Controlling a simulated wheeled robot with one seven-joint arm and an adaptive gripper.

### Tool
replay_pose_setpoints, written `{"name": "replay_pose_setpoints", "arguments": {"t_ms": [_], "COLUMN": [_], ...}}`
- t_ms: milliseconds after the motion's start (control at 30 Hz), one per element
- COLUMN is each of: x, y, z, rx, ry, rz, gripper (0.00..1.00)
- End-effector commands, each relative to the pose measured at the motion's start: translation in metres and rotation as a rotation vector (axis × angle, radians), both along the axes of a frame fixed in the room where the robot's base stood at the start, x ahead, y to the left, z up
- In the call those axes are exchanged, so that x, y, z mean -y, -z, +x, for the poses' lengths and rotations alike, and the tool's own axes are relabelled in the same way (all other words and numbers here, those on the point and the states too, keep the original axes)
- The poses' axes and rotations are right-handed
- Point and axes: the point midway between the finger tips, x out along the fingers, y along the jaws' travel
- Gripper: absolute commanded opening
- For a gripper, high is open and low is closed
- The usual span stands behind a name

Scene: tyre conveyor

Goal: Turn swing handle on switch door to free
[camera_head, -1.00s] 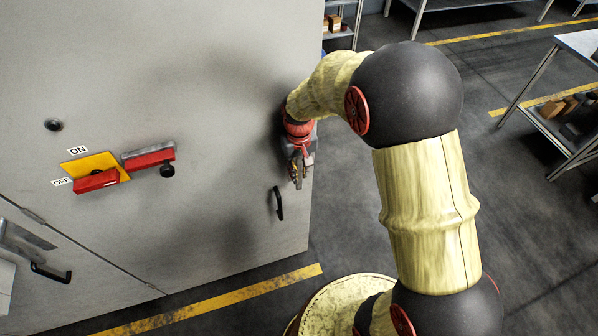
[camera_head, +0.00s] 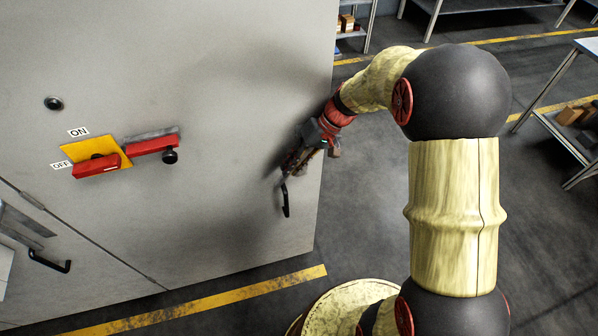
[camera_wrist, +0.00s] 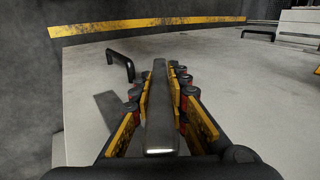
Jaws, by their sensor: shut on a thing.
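The switch door (camera_head: 225,60) is a large pale grey panel on the left in the head view and spreads below my gripper in the wrist view (camera_wrist: 240,75). My gripper (camera_head: 291,166) is by its right edge, tilted down and left. In the wrist view my yellow-and-black fingers (camera_wrist: 161,85) are shut on a long dark bar, the swing handle (camera_wrist: 160,110), which runs lengthwise between them. A dark flat patch (camera_wrist: 110,108) lies on the door beside the left finger; I cannot tell if it belongs to the handle. In the head view my gripper hides the swing handle.
A black pull handle (camera_head: 285,198) sits just below my gripper, also in the wrist view (camera_wrist: 121,65). A red switch lever (camera_head: 96,165) on a yellow plate, with ON and OFF labels, is farther left. Floor right of the door is open; a shelf table (camera_head: 570,120) stands beyond.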

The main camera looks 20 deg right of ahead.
Motion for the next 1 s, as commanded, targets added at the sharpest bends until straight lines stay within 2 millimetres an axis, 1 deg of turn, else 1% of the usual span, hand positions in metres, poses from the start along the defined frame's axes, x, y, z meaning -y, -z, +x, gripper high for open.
{"name": "replay_pose_setpoints", "arguments": {"t_ms": [33, 167, 533, 800, 1000], "x": [-0.001, -0.009, -0.026, -0.033, -0.035], "y": [0.003, -0.004, -0.028, -0.047, -0.058], "z": [0.001, 0.001, 0.0, 0.0, 0.0], "rx": [0.002, 0.0, -0.002, -0.002, -0.002], "ry": [0.005, 0.005, 0.002, 0.001, 0.0], "rz": [0.046, 0.17, 0.522, 0.751, 0.876], "gripper": [0.0, 0.0, 0.0, 0.0, 0.0]}}
